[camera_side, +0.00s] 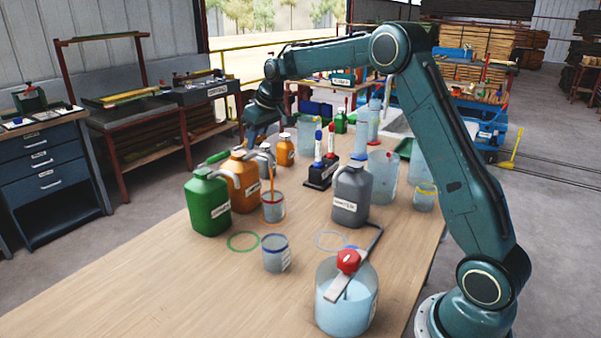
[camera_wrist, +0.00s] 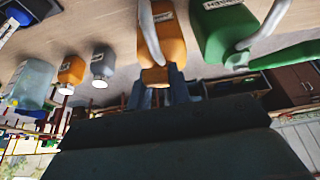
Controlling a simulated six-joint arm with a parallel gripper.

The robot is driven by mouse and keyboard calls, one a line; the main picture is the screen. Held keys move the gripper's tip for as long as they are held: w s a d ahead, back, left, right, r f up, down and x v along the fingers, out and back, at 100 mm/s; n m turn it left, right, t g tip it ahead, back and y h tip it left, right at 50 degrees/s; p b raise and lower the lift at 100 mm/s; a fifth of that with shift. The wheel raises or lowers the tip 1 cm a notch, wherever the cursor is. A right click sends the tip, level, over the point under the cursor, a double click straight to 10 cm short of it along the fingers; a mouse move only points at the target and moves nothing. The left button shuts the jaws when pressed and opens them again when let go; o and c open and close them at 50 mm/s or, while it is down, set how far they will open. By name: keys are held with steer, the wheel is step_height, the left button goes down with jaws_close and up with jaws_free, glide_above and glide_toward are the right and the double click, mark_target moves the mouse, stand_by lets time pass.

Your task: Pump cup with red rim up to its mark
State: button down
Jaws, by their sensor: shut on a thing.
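The cup with the red rim (camera_side: 273,212) stands on the table in the side view, below the spout of the orange pump jug (camera_side: 243,190). A thin orange streak (camera_side: 271,176) runs from the spout down into the cup. The cup's mark and level are too small to tell. My gripper (camera_side: 249,141) is at the top of the orange jug. In the wrist view its fingers (camera_wrist: 160,90) are shut on the jug's orange pump head (camera_wrist: 154,77), with the grey spout (camera_wrist: 150,35) extending away from it. The red-rimmed cup is not clear there.
A green pump jug (camera_side: 208,205) stands close beside the orange one. A blue-rimmed cup (camera_side: 276,254), a grey jug (camera_side: 350,197) and a large vessel with a red knob (camera_side: 347,300) stand nearer. The table's front left is clear.

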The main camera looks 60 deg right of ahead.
steer(key=shift+s+f+t, duration=0.25)
steer(key=shift+f+t, duration=0.2)
steer(key=shift+t, duration=0.15)
steer(key=shift+s+f+t, duration=0.25)
steer(key=shift+f+t, duration=0.15)
steer(key=shift+t, duration=0.2)
steer(key=c, duration=1.3)
jaws_free()
steer(key=shift+r, duration=0.1)
steer(key=v, duration=1.3)
steer(key=shift+s+r, duration=0.25)
steer(key=shift+s, duration=0.05)
